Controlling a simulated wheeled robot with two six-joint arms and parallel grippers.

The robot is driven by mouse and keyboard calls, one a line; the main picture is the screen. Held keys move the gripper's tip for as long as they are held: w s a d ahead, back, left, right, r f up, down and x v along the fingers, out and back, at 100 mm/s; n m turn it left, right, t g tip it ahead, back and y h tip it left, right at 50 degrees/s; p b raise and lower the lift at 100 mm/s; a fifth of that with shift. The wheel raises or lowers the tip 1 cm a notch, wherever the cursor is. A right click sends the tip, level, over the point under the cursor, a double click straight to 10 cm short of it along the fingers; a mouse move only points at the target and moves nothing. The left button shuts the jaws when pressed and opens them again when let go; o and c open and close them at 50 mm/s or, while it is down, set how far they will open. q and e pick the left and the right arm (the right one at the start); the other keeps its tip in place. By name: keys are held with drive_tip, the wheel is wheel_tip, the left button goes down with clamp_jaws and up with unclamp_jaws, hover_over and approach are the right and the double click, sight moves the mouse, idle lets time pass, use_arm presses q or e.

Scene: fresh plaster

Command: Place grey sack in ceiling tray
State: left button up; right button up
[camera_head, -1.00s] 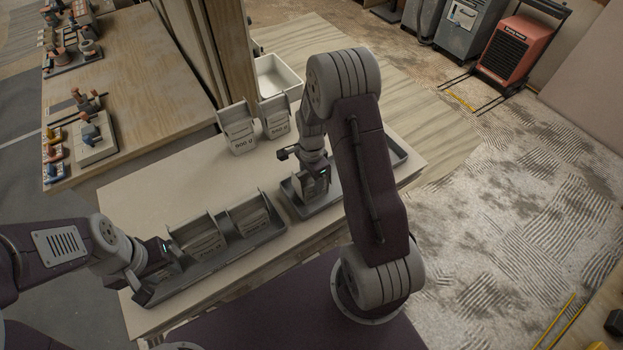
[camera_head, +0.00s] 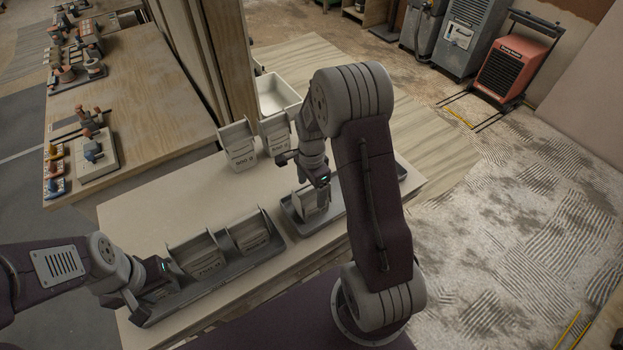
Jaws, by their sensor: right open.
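A grey sack (camera_head: 306,202) stands in the right tray (camera_head: 304,229), directly below my right gripper (camera_head: 316,184). That gripper is open, pointing down at the top of the sack; my own arm hides part of this tray. I cannot read which tray is the ceiling tray.
Two grey containers with printed fronts (camera_head: 238,147) (camera_head: 275,135) stand at the back of the table, near a wooden post (camera_head: 222,65). A white bin (camera_head: 276,94) is behind them. The table's middle-left surface (camera_head: 150,205) is clear.

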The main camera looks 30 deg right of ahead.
wheel_tip(320, 180, up, 7)
drive_tip(key=shift+r, duration=0.15)
drive_tip(key=s+a+n, duration=0.3)
drive_tip(key=s+n, duration=0.3)
drive_tip(key=n, duration=0.2)
drive_tip(key=s+a+n+t, duration=0.1)
drive_tip(key=s+a+n, duration=0.3)
drive_tip(key=n, duration=0.5)
drive_tip(key=s, duration=0.2)
drive_tip(key=shift+s+a+f, duration=0.25)
drive_tip(key=shift+s+f, duration=0.05)
drive_tip(key=shift+s, duration=0.05)
